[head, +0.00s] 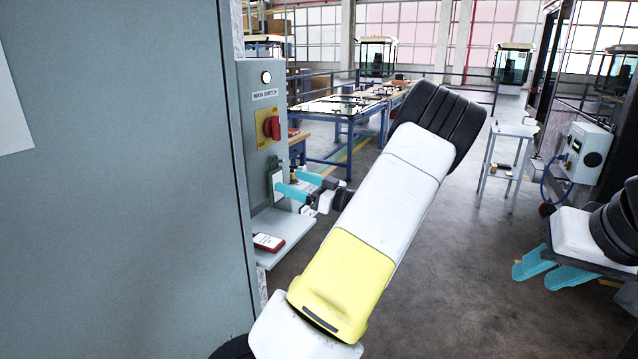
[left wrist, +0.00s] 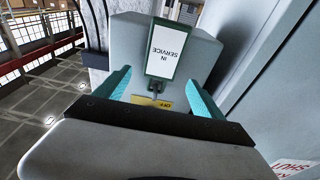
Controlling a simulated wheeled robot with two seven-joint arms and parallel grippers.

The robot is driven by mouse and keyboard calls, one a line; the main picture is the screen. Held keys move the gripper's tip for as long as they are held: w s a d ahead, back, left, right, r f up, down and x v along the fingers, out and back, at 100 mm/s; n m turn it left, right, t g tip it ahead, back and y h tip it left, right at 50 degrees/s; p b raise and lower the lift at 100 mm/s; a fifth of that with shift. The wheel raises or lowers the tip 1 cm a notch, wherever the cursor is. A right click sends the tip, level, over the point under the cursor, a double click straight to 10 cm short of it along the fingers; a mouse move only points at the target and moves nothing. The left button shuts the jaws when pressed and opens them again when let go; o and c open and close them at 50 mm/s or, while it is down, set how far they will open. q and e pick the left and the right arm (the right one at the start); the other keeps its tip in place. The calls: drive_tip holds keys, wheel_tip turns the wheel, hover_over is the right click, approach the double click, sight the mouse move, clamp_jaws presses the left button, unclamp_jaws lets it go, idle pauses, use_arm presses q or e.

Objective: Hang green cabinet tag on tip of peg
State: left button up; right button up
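The green cabinet tag (left wrist: 168,50), with a white "IN SERVICE" face, appears upside down in the left wrist view. Its edge nearest my fingers meets a small grey peg (left wrist: 156,90), and it appears to hang there; the exact contact is too small to tell. In the head view the tag (head: 276,184) is edge-on at the front of the grey switch cabinet (head: 254,88). My left gripper (head: 300,183) is open, its teal fingers apart on either side of the peg, also in the left wrist view (left wrist: 160,88). My right gripper (head: 552,265) is open and empty at lower right.
A red tag (head: 268,242) lies on the small shelf (head: 287,230) under the switch. A red rotary switch (head: 271,126) sits above the peg. The large grey cabinet side (head: 120,180) fills the left. Workbenches (head: 345,108) stand behind; the middle floor is clear.

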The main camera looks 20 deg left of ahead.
use_arm(q)
drive_tip(key=d+f, duration=0.1)
drive_tip(key=d, duration=0.7)
drive_tip(key=s+f+m+g+h, duration=0.4)
drive_tip(key=s+m+h, duration=0.2)
drive_tip(key=s+h, duration=0.85)
drive_tip(key=s+d+r+m+t+h, duration=0.7)
drive_tip(key=s+d+r+m, duration=0.3)
drive_tip(key=d, duration=0.4)
drive_tip(key=shift+s+r+m+t, duration=0.25)
drive_tip(key=shift+s+m+t, duration=0.35)
drive_tip(key=shift+m+t, duration=0.15)
drive_tip(key=shift+h, duration=0.25)
